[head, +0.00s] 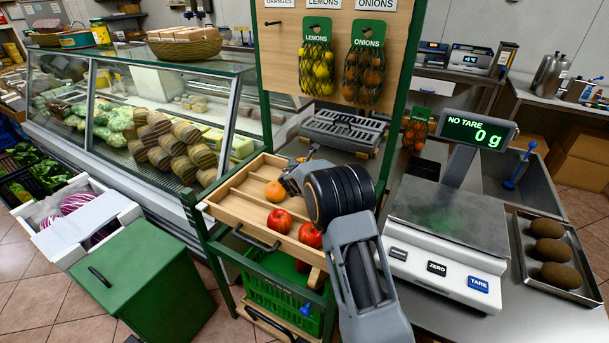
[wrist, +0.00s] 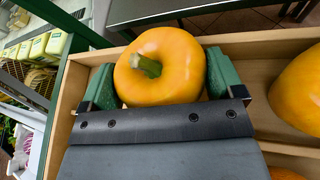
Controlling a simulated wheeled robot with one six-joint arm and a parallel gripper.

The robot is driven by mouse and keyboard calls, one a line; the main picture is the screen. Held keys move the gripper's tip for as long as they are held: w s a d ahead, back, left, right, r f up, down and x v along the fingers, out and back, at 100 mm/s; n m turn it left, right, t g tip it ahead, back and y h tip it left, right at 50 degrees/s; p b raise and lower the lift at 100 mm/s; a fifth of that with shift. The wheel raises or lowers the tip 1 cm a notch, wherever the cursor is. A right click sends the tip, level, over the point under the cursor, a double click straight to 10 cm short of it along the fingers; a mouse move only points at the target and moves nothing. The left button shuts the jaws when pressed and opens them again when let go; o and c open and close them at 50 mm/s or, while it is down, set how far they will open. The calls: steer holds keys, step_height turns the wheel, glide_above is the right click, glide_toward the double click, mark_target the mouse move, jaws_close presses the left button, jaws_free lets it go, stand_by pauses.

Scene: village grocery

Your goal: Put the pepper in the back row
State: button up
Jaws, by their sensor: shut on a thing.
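The pepper (wrist: 158,66), yellow-orange with a green stem, sits between the green fingers of my gripper (wrist: 160,80) in the wrist view. The gripper is shut on it, and its dark palm edge hides the pepper's lower part. Both are over the wooden tray (wrist: 258,50) with raised dividers. In the head view my gripper (head: 287,180) reaches left over that tray (head: 228,210). An orange round thing (head: 275,191) shows at its tip; I cannot tell for sure that it is the held pepper. The arm hides the tray's right part.
Two red round items (head: 279,221) lie nearer the tray's front. In the wrist view another yellow-orange item (wrist: 301,90) lies to the right, past the finger. The tray's left compartments look empty. A scale (head: 445,230) stands right of my arm; a hanging board rises behind the tray.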

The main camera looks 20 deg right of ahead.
steer(key=shift+f, duration=1.4)
steer(key=shift+f+b, duration=0.2)
steer(key=shift+b, duration=0.15)
steer(key=o, duration=0.7)
steer(key=shift+r, duration=0.2)
steer(key=shift+s+a, duration=0.1)
steer(key=shift+s, duration=0.1)
steer(key=v, duration=1.1)
steer(key=shift+s+a+r+b, duration=0.1)
steer(key=shift+s+r+b, duration=0.05)
steer(key=shift+s+b, duration=0.15)
